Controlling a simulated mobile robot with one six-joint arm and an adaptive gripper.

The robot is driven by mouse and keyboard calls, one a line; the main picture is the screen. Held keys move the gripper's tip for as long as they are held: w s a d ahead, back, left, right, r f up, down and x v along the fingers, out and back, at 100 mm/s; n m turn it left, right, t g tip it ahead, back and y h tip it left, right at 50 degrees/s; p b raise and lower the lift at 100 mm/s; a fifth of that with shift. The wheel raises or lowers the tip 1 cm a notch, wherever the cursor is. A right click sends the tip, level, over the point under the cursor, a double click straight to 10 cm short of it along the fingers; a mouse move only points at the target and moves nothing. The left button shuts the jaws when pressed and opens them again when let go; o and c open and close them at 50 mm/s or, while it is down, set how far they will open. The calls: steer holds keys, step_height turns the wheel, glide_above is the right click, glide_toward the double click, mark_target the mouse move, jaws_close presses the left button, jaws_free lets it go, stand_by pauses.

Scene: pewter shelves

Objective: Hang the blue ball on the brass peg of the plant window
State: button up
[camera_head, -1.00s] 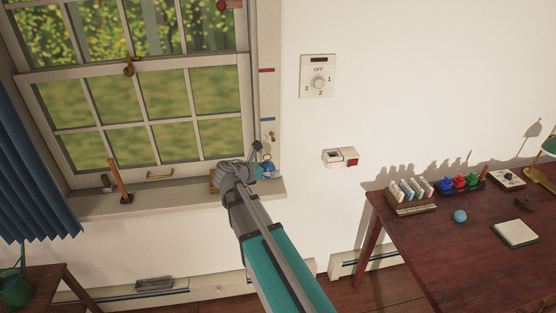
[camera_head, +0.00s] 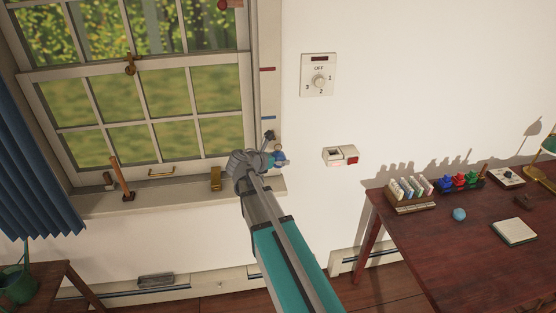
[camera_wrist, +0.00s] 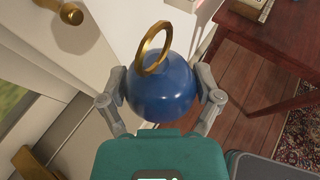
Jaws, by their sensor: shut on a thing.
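The blue ball (camera_wrist: 160,92) with a brass ring (camera_wrist: 154,48) standing up from its top is between the fingers of my gripper (camera_wrist: 161,100). My gripper is shut on the ball. In the head view the peg is hard to make out near my gripper.
The window sill (camera_head: 105,203) holds a wooden-handled tool (camera_head: 122,180) and a brass block (camera_head: 216,178). A dial plate (camera_head: 318,76) and a switch box (camera_head: 340,156) are on the wall to the right. A dark red table (camera_head: 430,245) with several small items stands at the right.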

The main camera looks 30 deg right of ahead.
steer(key=shift+w, duration=0.15)
steer(key=w+d, duration=0.1)
steer(key=w, duration=0.5)
steer(key=shift+d+f+b, duration=0.3)
steer(key=shift+d, duration=0.1)
steer(key=shift+w+d, duration=0.2)
steer(key=shift+w, duration=0.55)
steer(key=shift+c, duration=0.5)
steer(key=shift+w+d+f+b, duration=0.15)
steer(key=shift+w+f+b, duration=0.25)
steer(key=shift+w, duration=0.05)
steer(key=shift+f, duration=0.1)
steer(key=o, duration=1)
steer(key=shift+c, duration=0.2)
steer(key=shift+o, duration=0.4)
steer(key=shift+w+f, duration=0.1)
steer(key=shift+f, duration=0.05)
